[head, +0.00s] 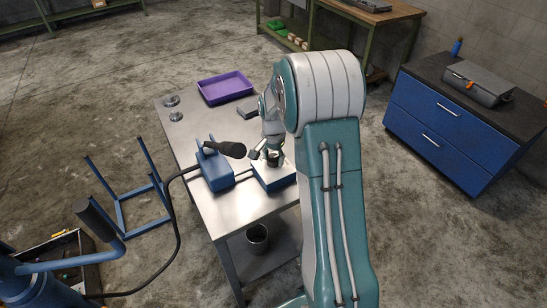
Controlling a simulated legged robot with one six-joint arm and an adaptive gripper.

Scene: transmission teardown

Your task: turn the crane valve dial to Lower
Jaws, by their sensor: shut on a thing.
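The crane valve is a blue box with a pale top (287,174) on the metal table, near its right edge. My gripper (271,160) points down over this box, and its fingers are closed around the dark dial on top. The fingers cover most of the dial, so its pointer and the Lower mark cannot be read. My own arm hides part of the area to the right of the box.
A blue pump unit (216,172) with a black-gripped handle (226,148) stands just left of the valve box. A purple tray (225,87) lies at the table's back. A black hose (176,222) runs to the blue crane (40,284). The table's left front is clear.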

